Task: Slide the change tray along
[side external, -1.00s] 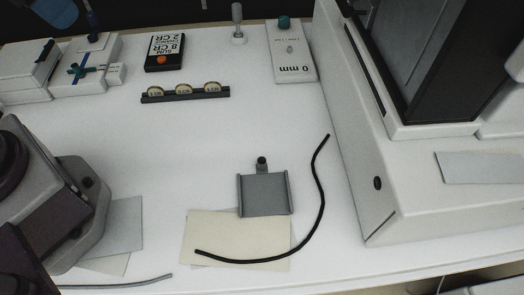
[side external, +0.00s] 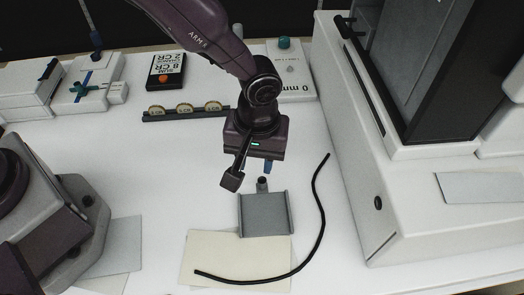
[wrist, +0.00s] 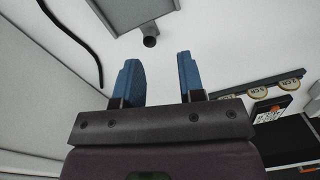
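The change tray (side external: 265,214) is a flat grey plate with raised side rims and a dark round knob (side external: 262,183) on its far edge. It lies on the white counter, its near edge by a cream sheet. In the wrist view the tray (wrist: 135,12) is cut off at the top, with its knob (wrist: 150,41) pointing towards my fingers. My gripper (side external: 263,167) is above and just beyond the knob in the side view. Its two blue fingers (wrist: 158,58) are apart with nothing between them. In the side view one finger is mostly hidden.
A black cable (side external: 321,215) curves right of the tray and over the cream sheet (side external: 215,258). A large white machine (side external: 400,215) stands at right. A dark strip with round tokens (side external: 187,113) and an orange-buttoned box (side external: 166,72) lie behind. Counter left of the tray is clear.

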